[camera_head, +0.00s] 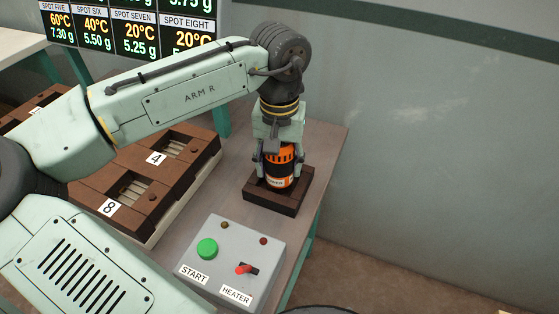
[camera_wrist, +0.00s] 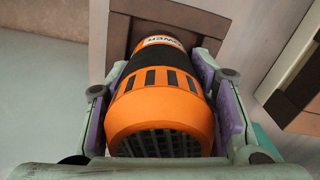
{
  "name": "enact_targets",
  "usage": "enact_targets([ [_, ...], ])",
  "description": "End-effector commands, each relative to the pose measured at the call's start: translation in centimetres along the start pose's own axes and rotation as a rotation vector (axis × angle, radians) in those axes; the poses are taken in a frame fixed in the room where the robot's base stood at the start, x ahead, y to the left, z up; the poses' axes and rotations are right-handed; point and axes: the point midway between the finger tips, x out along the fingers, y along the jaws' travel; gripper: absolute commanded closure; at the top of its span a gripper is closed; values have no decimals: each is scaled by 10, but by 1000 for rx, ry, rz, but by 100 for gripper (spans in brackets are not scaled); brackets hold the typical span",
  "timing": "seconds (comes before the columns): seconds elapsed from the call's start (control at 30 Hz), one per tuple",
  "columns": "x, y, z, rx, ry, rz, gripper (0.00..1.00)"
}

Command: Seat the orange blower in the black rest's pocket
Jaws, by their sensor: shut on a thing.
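The orange blower (camera_head: 279,168) has a black band and a label, and it stands upright. In the wrist view the blower (camera_wrist: 165,105) fills the middle, with its vented end toward the camera. My gripper (camera_head: 278,165) is shut on it, with one finger on each side. The dark brown rest (camera_head: 291,206) sits on the table directly below the blower. The rest's edge also shows in the wrist view (camera_wrist: 118,38). The blower's lower end is at the rest's pocket; the pocket's bottom is hidden, so I cannot tell whether the blower touches it.
A grey control box (camera_head: 230,262) with a green START button and a red HEATER switch stands in front of the rest. Brown numbered drum units (camera_head: 130,180) are to the left. The table's right edge is close to the rest.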

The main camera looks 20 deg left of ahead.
Motion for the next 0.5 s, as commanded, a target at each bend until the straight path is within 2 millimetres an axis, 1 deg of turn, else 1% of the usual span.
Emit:
enact_targets([
  [0.07,2,0,0,0,1,2,100],
  [0.1,3,0,0,0,-1,1,50],
  [0.37,2,0,0,0,-1,0,32],
  [0.4,2,0,0,0,-1,0,31],
  [0.5,2,0,0,0,-1,0,31],
])
